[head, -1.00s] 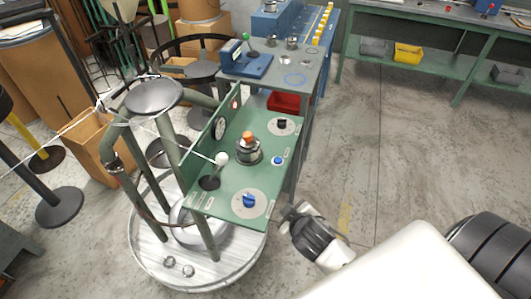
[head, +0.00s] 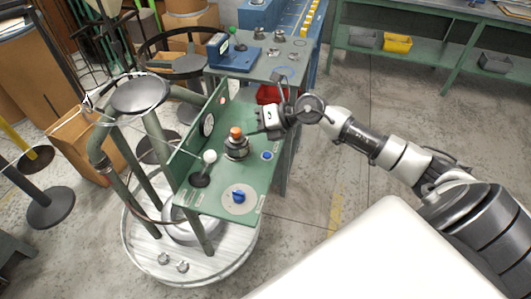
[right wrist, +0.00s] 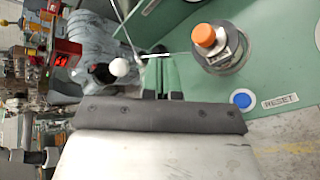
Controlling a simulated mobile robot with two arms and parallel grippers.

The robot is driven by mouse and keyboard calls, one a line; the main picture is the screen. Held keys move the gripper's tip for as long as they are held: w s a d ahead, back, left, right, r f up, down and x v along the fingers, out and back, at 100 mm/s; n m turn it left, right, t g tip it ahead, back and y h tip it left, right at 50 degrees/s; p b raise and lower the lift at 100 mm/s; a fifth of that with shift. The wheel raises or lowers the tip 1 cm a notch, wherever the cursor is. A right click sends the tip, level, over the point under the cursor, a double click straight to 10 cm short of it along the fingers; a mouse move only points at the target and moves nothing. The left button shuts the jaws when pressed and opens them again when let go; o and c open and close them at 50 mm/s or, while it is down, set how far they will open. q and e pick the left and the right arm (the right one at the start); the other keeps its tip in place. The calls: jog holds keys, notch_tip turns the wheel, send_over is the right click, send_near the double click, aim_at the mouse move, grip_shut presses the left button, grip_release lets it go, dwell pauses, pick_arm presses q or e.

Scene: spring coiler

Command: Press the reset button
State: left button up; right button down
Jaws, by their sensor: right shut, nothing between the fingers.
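The reset button (head: 267,155) is a small round blue button on the green control panel (head: 225,170), near its right edge. In the right wrist view the blue button (right wrist: 241,99) sits beside a label reading RESET. My right gripper (head: 252,133) is shut and empty, over the far part of the panel, beyond and a little left of the button. Its fingertips also show in the right wrist view (right wrist: 163,78), left of the button and apart from it. My left gripper is not in view.
An orange-topped knob (head: 236,134) stands close to my right fingertips. A white-balled lever (head: 209,157) and a blue rotary knob (head: 238,196) are also on the panel. A red bin (head: 268,94) lies behind. The floor to the right is open.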

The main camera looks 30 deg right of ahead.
aim_at(268, 153)
jog(key=d+h, duration=0.1)
jog(key=d+g+h, duration=0.1)
jog(key=d, duration=0.1)
jog(key=d+f+n+h, duration=0.1)
jog(key=d, duration=0.1)
jog(key=shift+d+g, duration=0.25)
jog(key=shift+g, duration=0.15)
jog(key=shift+f, duration=0.1)
notch_tip(268, 153, down, 8)
jog(key=b, duration=0.6)
jog(key=shift+w+f, duration=0.1)
jog(key=shift+f, duration=0.15)
dwell(1.4)
jog(key=shift+f+b, duration=0.4)
jog(key=shift+f, duration=0.05)
jog(key=shift+f, duration=0.35)
dwell(0.5)
jog(key=shift+r, duration=0.1)
jog(key=shift+r+p, duration=0.4)
jog(key=shift+r, duration=0.3)
